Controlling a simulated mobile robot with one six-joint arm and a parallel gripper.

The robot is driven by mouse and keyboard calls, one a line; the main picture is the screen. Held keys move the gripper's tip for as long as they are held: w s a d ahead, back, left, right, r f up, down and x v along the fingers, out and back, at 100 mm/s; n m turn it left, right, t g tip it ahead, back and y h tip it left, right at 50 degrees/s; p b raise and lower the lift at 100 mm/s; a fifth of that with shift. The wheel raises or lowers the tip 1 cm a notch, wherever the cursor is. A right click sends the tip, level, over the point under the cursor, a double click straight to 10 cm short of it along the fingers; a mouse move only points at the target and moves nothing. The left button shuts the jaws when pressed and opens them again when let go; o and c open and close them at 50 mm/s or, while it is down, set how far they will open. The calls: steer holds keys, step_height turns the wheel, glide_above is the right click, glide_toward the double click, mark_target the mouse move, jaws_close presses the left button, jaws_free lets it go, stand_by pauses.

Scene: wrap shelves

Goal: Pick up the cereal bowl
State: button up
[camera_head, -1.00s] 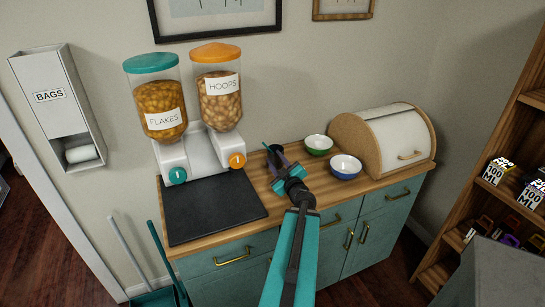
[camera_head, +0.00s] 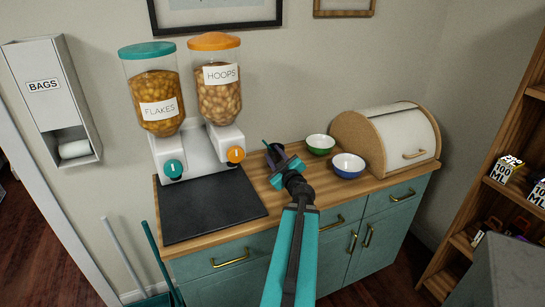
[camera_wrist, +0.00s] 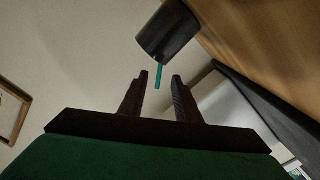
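A green bowl (camera_head: 320,148) with a white inside stands on the wooden counter (camera_head: 330,183) in the head view. A blue bowl (camera_head: 348,173) with a white inside stands in front of it to the right. Both look upright and empty. My gripper (camera_head: 279,158) is over the counter, left of both bowls and apart from them. Neither bowl shows in the wrist view.
A dark cup (camera_wrist: 168,33) with a thin teal stick is close beyond my fingertips. Cereal dispensers (camera_head: 197,155) and a black mat (camera_head: 212,207) are to the left. A bread box (camera_head: 392,140) stands right of the bowls. A wooden shelf (camera_head: 500,187) is at far right.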

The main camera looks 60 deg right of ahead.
mark_target(268, 146)
steer(key=shift+b+x, duration=0.6)
steer(key=shift+x, duration=2.15)
steer(key=shift+w+d, duration=0.1)
steer(key=shift+w, duration=0.05)
steer(key=shift+b+x, duration=1.2)
steer(key=shift+x, duration=1.4)
steer(key=shift+r, duration=0.15)
steer(key=shift+c, duration=0.3)
jaws_close()
